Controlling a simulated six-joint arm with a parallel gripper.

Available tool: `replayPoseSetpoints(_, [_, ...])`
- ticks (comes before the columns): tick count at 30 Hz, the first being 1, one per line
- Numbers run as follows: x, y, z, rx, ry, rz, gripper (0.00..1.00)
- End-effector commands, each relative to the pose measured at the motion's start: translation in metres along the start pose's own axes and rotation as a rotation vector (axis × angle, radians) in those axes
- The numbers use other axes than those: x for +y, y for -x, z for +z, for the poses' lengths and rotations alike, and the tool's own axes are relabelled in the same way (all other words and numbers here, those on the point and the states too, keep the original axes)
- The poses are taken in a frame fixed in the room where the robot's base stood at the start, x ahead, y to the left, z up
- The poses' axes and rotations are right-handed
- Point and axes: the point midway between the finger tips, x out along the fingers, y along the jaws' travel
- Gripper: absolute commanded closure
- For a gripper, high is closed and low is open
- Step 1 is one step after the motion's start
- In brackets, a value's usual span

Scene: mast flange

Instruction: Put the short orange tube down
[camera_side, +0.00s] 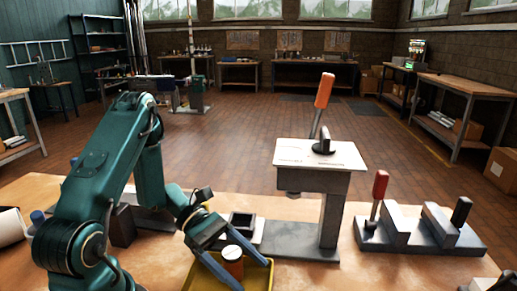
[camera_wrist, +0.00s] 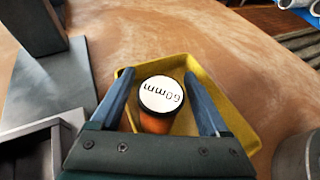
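The short orange tube (camera_wrist: 158,122) has a dark rim and a white end marked "60mm". It stands in or over the yellow tray (camera_wrist: 245,128); whether its base touches the tray floor is hidden. My gripper (camera_wrist: 166,82) has its two blue fingers on either side of the tube, with a narrow gap visible on each side. In the side view, the tube (camera_side: 233,270) shows between the fingers of my gripper (camera_side: 250,276), over the yellow tray (camera_side: 262,274).
A small square open box (camera_side: 242,222) is behind my gripper. A grey stepped block (camera_side: 395,228) with a red-handled tool (camera_side: 380,184) sits farther right.

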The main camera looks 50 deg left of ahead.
Motion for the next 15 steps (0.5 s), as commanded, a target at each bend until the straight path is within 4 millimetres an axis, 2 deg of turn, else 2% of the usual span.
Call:
replayPoseSetpoints(5, [0.001, 0.005, 0.002, -0.001, -0.001, 0.003, 0.21])
replayPoseSetpoints(15, [0.001, 0.053, 0.002, 0.003, -0.002, 0.006, 0.21])
